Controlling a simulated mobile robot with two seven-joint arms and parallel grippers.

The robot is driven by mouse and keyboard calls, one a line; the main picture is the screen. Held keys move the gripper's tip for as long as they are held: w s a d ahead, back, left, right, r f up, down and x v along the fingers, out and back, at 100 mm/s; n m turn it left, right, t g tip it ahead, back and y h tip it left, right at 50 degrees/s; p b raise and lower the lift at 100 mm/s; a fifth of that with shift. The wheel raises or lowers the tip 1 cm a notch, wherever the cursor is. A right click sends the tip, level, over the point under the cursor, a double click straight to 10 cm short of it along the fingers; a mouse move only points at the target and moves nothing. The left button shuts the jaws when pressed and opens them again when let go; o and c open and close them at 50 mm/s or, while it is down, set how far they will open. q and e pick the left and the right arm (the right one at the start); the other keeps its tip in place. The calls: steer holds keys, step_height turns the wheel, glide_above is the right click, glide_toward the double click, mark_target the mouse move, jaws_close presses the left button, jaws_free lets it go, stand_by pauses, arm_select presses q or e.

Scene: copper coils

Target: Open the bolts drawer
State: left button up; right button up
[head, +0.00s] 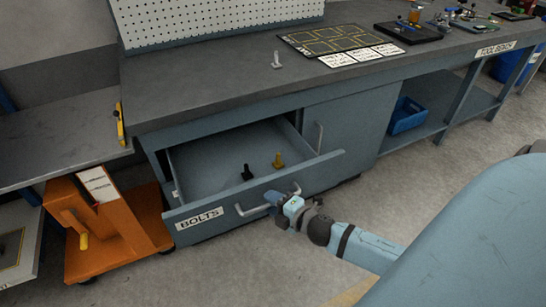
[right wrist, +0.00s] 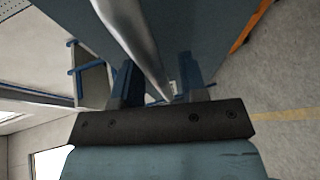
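The bolts drawer (head: 245,205) is blue-grey, with a white BOLTS label (head: 199,219) on its front. It stands pulled well out from under the bench, and its inside shows. Its silver bar handle (head: 254,210) runs across the front. My right gripper (head: 276,199) is at the right end of this handle. In the right wrist view the handle bar (right wrist: 135,40) passes between the fingers of my right gripper (right wrist: 158,72); the fingers stand apart, with a gap beside the bar. My left gripper is not in view.
An orange trolley (head: 120,220) is close to the drawer's left side. A closed cabinet door (head: 350,130) is at right. A blue bin (head: 407,116) sits on the lower shelf. Floor in front is clear.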

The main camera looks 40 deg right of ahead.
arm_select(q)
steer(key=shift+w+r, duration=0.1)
arm_select(e)
steer(key=shift+s, duration=0.25)
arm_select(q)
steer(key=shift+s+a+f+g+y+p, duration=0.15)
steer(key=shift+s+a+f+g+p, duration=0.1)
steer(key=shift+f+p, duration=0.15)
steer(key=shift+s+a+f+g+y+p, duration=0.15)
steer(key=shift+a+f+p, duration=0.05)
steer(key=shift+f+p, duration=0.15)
arm_select(e)
steer(key=v, duration=1.3)
steer(key=shift+d, duration=0.2)
steer(key=shift+s, duration=0.15)
steer(key=shift+r, duration=0.15)
